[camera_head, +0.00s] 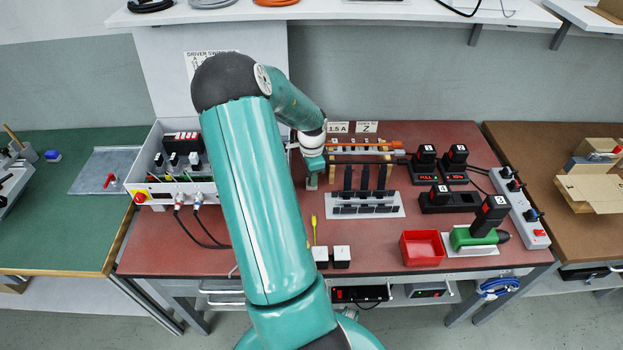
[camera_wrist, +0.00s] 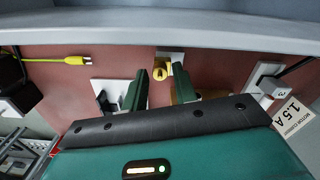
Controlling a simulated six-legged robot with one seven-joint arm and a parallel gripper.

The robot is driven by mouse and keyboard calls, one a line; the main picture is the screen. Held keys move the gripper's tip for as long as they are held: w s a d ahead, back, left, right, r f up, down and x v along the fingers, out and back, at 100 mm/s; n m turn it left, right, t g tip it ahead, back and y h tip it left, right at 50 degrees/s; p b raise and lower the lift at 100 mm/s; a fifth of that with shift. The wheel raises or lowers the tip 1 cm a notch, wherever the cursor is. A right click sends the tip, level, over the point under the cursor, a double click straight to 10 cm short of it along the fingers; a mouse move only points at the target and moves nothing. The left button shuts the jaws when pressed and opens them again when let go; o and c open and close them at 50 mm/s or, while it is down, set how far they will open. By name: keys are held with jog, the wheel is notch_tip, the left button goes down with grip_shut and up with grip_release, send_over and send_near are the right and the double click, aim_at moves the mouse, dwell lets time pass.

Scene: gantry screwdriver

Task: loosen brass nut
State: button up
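A small yellow round piece, which looks like the brass nut (camera_wrist: 160,71), shows in the wrist view at a light block (camera_wrist: 171,54). My gripper (camera_wrist: 159,82) has its two green fingers apart, one on each side of the nut in the picture. The gap between the fingers looks empty, and I cannot tell whether the nut lies between the tips or beyond them. In the head view my gripper (camera_head: 312,179) points down over the red bench, left of the black upright pieces. The nut cannot be made out in the head view.
A white box with cables and switches (camera_head: 143,187) stands left of my arm. A grey plate with black uprights (camera_head: 385,211), a red bin (camera_head: 422,248), a green screwdriver (camera_head: 465,238) and a power strip (camera_head: 519,208) stand to the right. A shelf (camera_head: 350,12) hangs behind.

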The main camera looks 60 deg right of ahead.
grip_shut()
jog(key=n, duration=0.5)
jog(key=shift+n, duration=0.3)
jog(key=n, duration=1.2)
jog(key=c, duration=0.6)
grip_release()
jog(key=n, duration=0.7)
jog(key=o, duration=0.6)
